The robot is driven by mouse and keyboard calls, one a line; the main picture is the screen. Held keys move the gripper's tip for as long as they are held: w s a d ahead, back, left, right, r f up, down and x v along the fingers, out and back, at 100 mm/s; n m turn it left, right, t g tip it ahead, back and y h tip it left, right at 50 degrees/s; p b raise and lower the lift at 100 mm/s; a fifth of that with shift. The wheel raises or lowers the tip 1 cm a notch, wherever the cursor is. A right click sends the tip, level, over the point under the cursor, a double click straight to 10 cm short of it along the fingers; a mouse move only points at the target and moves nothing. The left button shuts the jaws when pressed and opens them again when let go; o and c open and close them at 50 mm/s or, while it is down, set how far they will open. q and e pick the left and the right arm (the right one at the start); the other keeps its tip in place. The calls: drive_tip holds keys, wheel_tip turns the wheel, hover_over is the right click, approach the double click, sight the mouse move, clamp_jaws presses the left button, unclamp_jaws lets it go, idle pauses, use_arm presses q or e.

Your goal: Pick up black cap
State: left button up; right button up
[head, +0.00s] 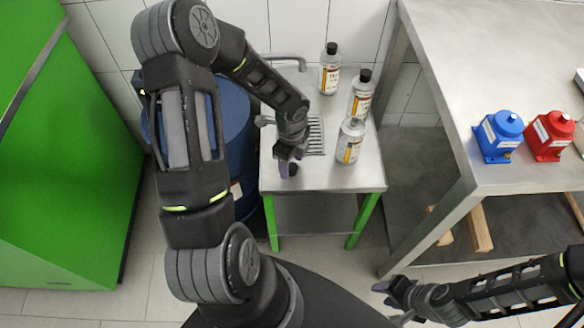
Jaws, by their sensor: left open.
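A small black cap (292,170) sits at the front left of the small metal table (340,180). My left gripper (287,168) is open, directly over and around the cap, with its fingers pointing down. The fingers partly hide the cap, and I cannot tell whether they touch it. A bottle without a cap (350,142) stands on the table to the right of the gripper. My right gripper (390,294) is low at the bottom right, away from the table. Its finger opening is too small to make out.
Two bottles with black caps (329,70) (360,94) stand farther back on the small table. A blue barrel (235,110) is left of it. A large bench (480,70) on the right holds a blue pump (498,137) and a red pump (549,137).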

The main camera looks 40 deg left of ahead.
use_arm(q)
drive_tip(key=shift+f, duration=0.25)
idle(0.4)
clamp_jaws()
idle(0.4)
